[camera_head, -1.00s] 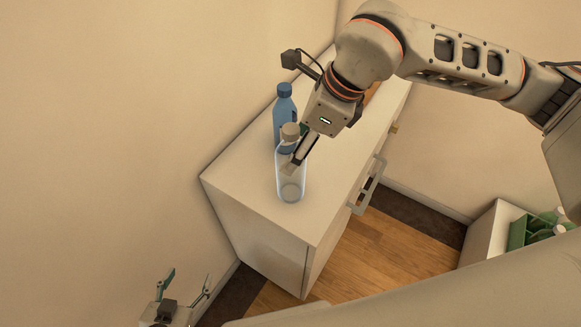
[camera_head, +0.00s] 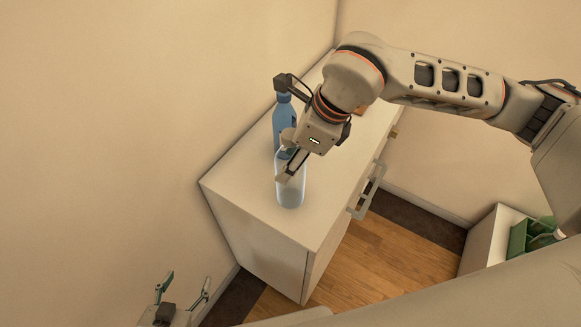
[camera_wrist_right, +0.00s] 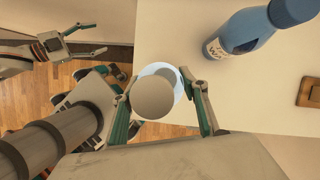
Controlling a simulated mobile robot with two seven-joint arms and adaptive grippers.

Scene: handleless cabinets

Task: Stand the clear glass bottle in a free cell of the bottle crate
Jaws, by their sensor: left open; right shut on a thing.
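The clear glass bottle (camera_head: 290,191) with a tan cap is upright at the near end of the white cabinet top. I cannot tell whether its base touches the top. My right gripper (camera_head: 291,171) is shut on it from the side. In the right wrist view the bottle's round cap (camera_wrist_right: 154,98) sits between the two fingers. My left gripper (camera_head: 182,287) is open and empty, low at the left bottom edge, away from the bottle. The green bottle crate (camera_head: 518,238) is at the far right, partly hidden by my body; its cells are not clear.
A blue bottle (camera_head: 283,118) stands just behind the clear one, close to my right gripper; it also shows in the right wrist view (camera_wrist_right: 243,36). The white cabinet (camera_head: 250,190) has a protruding handle (camera_head: 368,190). The crate rests on a low white unit (camera_head: 483,240). Wooden floor lies between.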

